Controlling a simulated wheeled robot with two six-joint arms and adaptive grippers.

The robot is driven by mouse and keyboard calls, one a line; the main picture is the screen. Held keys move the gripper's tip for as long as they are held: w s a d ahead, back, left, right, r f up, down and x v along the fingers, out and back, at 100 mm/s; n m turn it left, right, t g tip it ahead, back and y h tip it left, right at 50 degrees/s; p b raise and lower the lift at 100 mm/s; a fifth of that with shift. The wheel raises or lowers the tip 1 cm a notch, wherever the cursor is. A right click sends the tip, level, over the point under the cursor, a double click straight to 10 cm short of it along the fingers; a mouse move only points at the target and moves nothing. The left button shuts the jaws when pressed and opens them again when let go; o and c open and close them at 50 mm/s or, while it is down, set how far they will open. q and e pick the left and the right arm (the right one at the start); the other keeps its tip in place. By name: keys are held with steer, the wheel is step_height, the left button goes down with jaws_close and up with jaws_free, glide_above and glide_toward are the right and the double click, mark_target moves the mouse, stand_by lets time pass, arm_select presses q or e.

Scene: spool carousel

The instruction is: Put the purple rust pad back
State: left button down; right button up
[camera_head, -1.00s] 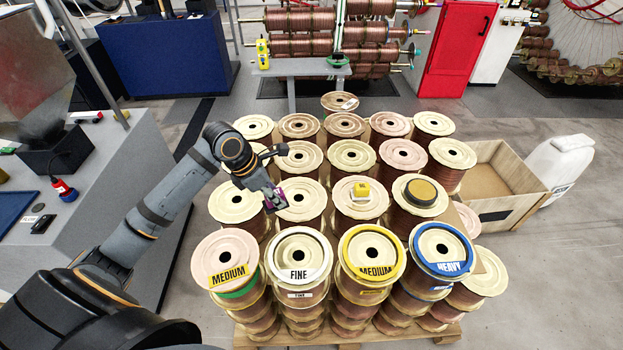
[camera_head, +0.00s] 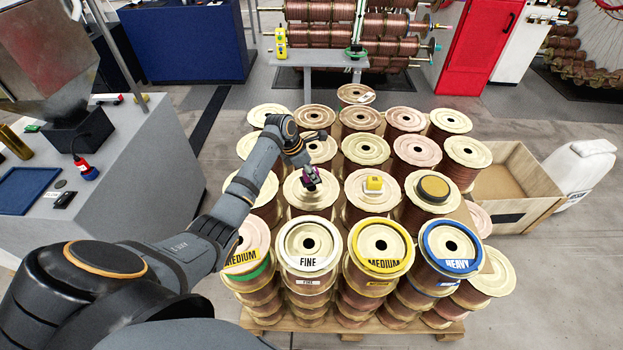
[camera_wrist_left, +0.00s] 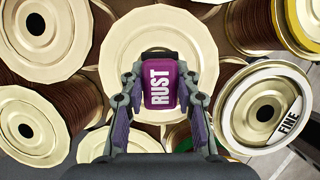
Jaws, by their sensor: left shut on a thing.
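My left gripper (camera_head: 312,183) is shut on the purple rust pad, seen over the spools in the head view. In the left wrist view the purple rust pad (camera_wrist_left: 163,86), with white RUST lettering, sits between the two fingers of the left gripper (camera_wrist_left: 160,100). Behind it is the pale round top of a spool (camera_wrist_left: 125,50); I cannot tell whether the pad touches it. In the head view the pad is small and partly hidden by the gripper. My right gripper is not in view.
Front spools carry a white FINE ring (camera_head: 308,262), a yellow MEDIUM ring (camera_head: 381,266) and a blue HEAVY ring (camera_head: 457,266). An open wooden crate (camera_head: 517,217) stands at right.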

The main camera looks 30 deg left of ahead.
arm_select(q)
steer(key=shift+w+f+p, duration=0.2)
steer(key=shift+f+p, duration=0.1)
steer(key=shift+f, duration=1.55)
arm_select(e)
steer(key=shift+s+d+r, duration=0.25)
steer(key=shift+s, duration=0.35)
arm_select(q)
steer(key=c, duration=1)
jaws_free()
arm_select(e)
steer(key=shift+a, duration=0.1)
arm_select(q)
steer(key=v, duration=1.2)
